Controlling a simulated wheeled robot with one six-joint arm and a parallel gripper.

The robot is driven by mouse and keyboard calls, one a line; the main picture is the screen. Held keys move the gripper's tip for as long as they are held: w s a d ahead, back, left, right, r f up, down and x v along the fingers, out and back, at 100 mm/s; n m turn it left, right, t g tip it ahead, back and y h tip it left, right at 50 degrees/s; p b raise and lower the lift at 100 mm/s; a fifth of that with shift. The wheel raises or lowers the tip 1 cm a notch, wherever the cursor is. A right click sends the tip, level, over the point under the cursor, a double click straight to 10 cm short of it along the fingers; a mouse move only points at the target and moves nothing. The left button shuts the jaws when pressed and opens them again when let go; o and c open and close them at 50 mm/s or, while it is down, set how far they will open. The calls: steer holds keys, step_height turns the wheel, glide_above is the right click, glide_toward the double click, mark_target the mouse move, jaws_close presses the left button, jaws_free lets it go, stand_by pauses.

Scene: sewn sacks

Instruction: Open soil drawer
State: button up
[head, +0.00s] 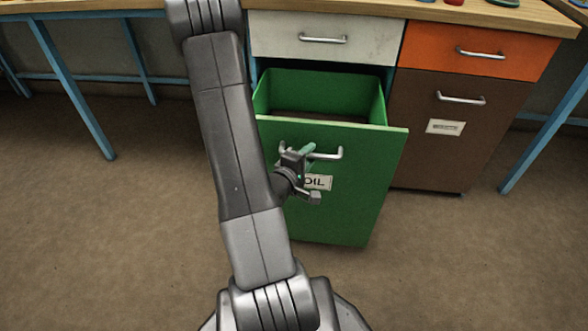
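The green soil drawer (350,200) is pulled well out of the cabinet, and its open top shows a dark inside. Its front has a metal bar handle (328,155) and a white label (320,183) on which "OIL" can be read; the first letter is hidden by my gripper. My gripper (304,179) is in front of the drawer front, at the left part of the handle and label. Its two fingers stand apart, the upper one overlapping the handle in this view and the lower one below the label. I cannot tell whether it touches the handle.
Above is a closed white drawer (280,38). To the right are a closed orange drawer (500,62) and a closed brown drawer (430,155). A wooden worktop (450,14) runs above, with blue table legs (70,85) at left. The brown floor (110,220) is clear.

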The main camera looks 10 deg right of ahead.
steer(key=p+v, duration=0.1)
steer(key=v, duration=1.1)
steer(key=shift+s+a+p, duration=0.25)
steer(key=shift+s+p, duration=0.05)
steer(key=shift+p, duration=0.1)
steer(key=shift+w+d, duration=0.1)
steer(key=b+x, duration=0.2)
steer(key=x, duration=1)
steer(key=shift+w+d, duration=0.4)
steer(key=shift+w, duration=0.1)
steer(key=shift+r, duration=0.1)
